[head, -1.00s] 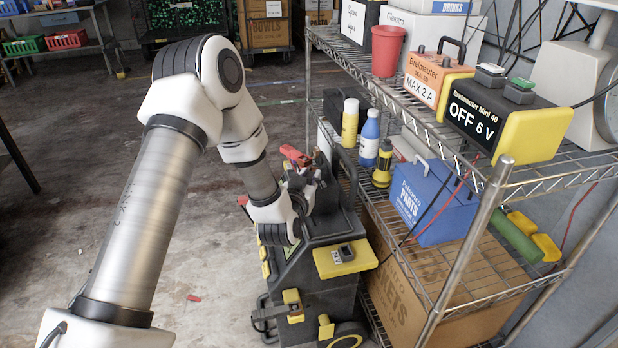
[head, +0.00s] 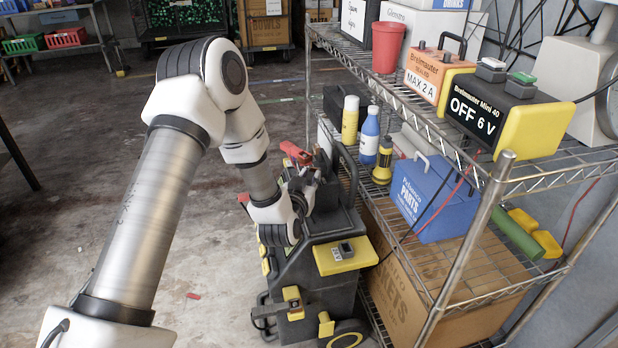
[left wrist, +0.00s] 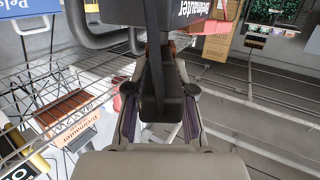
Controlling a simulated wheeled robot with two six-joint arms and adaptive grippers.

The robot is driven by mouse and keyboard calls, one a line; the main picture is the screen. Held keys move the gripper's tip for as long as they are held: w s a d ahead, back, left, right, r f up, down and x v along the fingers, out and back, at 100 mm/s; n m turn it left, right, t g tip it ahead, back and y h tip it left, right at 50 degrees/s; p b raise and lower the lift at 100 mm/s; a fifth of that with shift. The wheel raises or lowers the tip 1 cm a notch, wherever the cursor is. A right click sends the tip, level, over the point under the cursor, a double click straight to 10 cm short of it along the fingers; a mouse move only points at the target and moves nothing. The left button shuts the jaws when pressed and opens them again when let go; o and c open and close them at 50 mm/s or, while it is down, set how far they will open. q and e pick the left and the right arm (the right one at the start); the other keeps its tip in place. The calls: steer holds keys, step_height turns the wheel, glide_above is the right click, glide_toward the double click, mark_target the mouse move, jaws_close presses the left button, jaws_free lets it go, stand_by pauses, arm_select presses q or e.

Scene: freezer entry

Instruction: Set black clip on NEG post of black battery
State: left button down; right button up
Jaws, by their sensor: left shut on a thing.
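My left gripper (left wrist: 158,118) is shut on the black clip (left wrist: 160,85), which sits between the two fingers in the left wrist view. A dark strip, perhaps its cable, runs upward from it. A dark box with "Breimauter" lettering (left wrist: 196,9), likely the black battery, is at the top edge there, just beyond the clip. In the head view my left gripper (head: 306,188) is over the top of the black and yellow cart. A red clip (head: 295,153) shows just behind it. The NEG post and any contact with it cannot be made out. My right gripper is out of view.
The black and yellow cart (head: 318,290) stands beside a wire shelf (head: 455,265). On the shelf are a charger reading "OFF 6 V" (head: 475,115), a red cup (head: 387,48), bottles (head: 369,137) and a blue parts box (head: 430,200). Floor left of the cart is mostly clear.

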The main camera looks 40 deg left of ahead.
arm_select(q)
steer(key=shift+f+b, duration=0.45)
steer(key=shift+f, duration=0.25)
steer(key=c, duration=0.9)
jaws_free()
steer(key=v, duration=1.2)
steer(key=shift+f, duration=0.1)
